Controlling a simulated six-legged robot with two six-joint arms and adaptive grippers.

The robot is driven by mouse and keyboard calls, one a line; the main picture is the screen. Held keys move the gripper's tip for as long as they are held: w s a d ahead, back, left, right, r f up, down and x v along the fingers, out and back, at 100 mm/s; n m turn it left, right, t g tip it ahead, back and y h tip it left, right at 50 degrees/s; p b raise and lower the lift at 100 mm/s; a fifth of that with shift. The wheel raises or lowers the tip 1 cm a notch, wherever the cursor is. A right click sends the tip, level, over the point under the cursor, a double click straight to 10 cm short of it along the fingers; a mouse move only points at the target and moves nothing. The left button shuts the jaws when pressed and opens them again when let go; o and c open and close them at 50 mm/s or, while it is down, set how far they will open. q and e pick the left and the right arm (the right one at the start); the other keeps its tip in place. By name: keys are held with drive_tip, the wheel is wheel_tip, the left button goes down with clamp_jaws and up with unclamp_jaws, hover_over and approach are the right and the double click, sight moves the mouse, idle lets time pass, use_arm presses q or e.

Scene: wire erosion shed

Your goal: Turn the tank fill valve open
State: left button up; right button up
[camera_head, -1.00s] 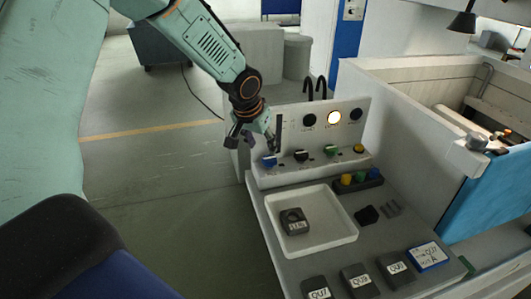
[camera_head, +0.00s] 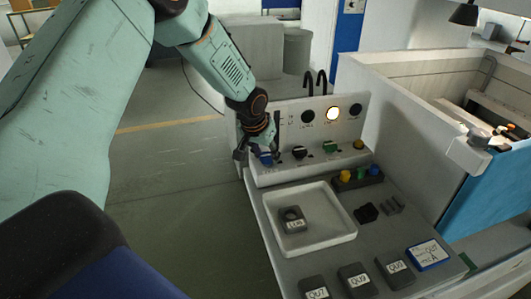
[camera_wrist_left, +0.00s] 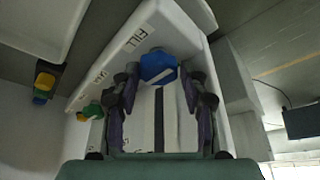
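The fill valve is a blue knob (camera_wrist_left: 157,68) beside the printed word FILL in the left wrist view. In the head view the blue knob (camera_head: 265,159) is at the left end of the panel's lower row, partly covered by my gripper. My left gripper (camera_head: 256,152) is at this knob. In the left wrist view its two fingers (camera_wrist_left: 158,78) stand apart, one on each side of the knob, with small gaps showing. I cannot tell whether either fingertip touches it. My right gripper is not in view.
A white tray (camera_head: 335,237) holding a dark labelled block (camera_head: 292,220) lies in front. A lit round lamp (camera_head: 333,114) is above.

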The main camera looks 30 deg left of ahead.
use_arm(q)
drive_tip(key=shift+a, duration=0.15)
drive_tip(key=shift+c, duration=0.7)
drive_tip(key=shift+s+d+r, duration=0.1)
drive_tip(key=shift+d+r, duration=0.05)
drive_tip(key=shift+d, duration=0.2)
drive_tip(key=c, duration=0.3)
drive_tip(key=shift+c, duration=0.7)
drive_tip(key=shift+a, duration=0.15)
